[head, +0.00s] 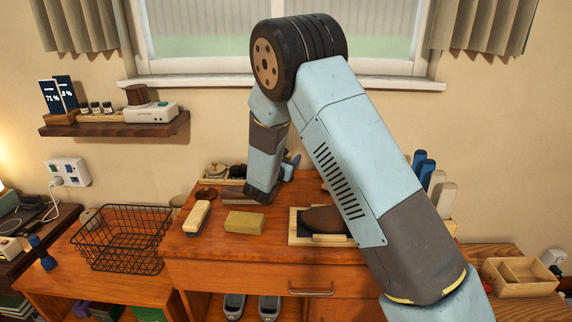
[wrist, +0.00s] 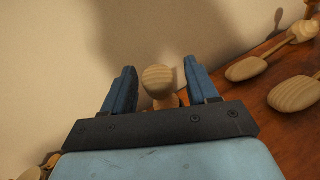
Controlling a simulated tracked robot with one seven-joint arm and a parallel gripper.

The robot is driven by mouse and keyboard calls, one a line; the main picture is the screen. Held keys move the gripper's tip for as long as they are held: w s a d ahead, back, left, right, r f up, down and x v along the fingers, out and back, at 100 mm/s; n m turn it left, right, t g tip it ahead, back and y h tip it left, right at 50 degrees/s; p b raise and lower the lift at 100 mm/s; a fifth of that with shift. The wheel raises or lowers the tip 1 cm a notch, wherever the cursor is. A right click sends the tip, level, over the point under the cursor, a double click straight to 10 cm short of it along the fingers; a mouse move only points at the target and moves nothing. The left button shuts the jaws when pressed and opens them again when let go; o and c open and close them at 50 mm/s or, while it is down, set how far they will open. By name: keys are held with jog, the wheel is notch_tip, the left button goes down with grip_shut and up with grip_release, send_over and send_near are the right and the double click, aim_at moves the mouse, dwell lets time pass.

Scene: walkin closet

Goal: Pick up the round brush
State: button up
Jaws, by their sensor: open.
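My gripper (wrist: 160,68) is open in the wrist view, with its two blue fingers apart. A pale wooden ball-shaped knob (wrist: 158,78) shows between the fingers, with a short wooden part below it. My gripper's body hides whatever lies under that. I cannot tell for sure whether this knob belongs to the round brush. The fingers show no clear contact with it. In the head view my arm reaches down to the back of the wooden dresser (head: 205,245) and mostly hides my gripper and the spot around it.
In the wrist view, wooden knobbed pieces (wrist: 262,66) lie to the right. In the head view, a pale bar-shaped item (head: 196,217), a tan block (head: 245,222) and a brown item (head: 325,219) on a board lie in front. A wire basket (head: 120,240) stands left; the wall is close behind.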

jog(key=shift+x, duration=0.8)
grip_shut()
